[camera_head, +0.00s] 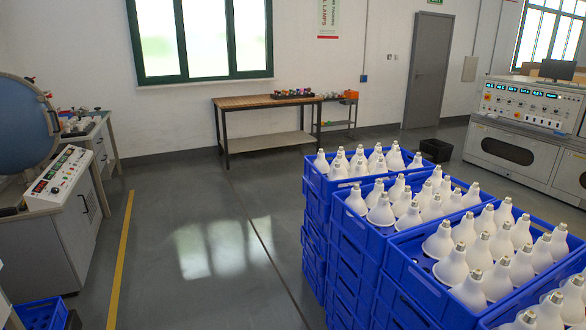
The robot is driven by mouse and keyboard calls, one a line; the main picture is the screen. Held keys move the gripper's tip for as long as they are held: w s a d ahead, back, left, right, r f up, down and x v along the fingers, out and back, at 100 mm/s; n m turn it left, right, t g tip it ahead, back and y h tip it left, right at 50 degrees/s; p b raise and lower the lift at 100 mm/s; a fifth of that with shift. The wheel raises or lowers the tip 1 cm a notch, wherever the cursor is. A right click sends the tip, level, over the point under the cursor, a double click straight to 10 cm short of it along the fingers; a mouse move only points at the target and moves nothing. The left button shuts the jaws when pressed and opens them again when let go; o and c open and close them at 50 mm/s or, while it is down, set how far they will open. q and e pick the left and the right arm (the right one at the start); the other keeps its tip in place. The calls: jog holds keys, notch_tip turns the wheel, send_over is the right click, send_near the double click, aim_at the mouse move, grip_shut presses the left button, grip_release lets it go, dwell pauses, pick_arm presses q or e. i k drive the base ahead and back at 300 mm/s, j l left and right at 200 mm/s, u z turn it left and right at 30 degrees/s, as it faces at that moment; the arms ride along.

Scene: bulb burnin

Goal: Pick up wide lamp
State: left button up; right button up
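Many white lamps with metal screw caps stand cap-up in blue crates at the right. One wide lamp (451,268) stands near the left side of the nearest large crate (409,281). More wide white lamps (381,210) fill the middle crate (350,222), and others (341,166) fill the far crate (316,181). The lamps overlap, so their lower parts are partly hidden. Neither of my grippers shows in the head view.
The crates stand in tall blue stacks. A test bench with a control panel (62,172) is at left, a wooden-topped table (240,103) at the back wall, and a grey console (520,150) at right. A black bin (436,150) stands behind the crates. The floor at centre-left is clear.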

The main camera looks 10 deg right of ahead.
aim_at(336, 175)
jog(key=i+j+z, duration=0.1)
jog(key=i+z, duration=0.3)
jog(key=i+j+z, duration=0.15)
jog(key=z, duration=0.2)
jog(key=i+j+z, duration=0.55)
jog(key=z, duration=0.25)
jog(key=i+j, duration=0.15)
jog(key=j, duration=0.2)
jog(key=i+j+z, duration=0.15)
jog(key=j, duration=0.25)
jog(key=i+j, duration=0.15)
jog(key=j, duration=0.2)
jog(key=i+j+z, duration=0.1)
jog(key=j, duration=0.3)
jog(key=i+j, duration=0.2)
jog(key=j, duration=0.2)
jog(key=i+j+z, duration=0.15)
jog(key=j, duration=0.2)
jog(key=i+j, duration=0.1)
jog(key=j, duration=0.25)
jog(key=i+j, duration=0.1)
jog(key=j, duration=0.3)
jog(key=i+j, duration=0.1)
jog(key=j, duration=0.25)
jog(key=i+j, duration=0.1)
jog(key=j, duration=0.3)
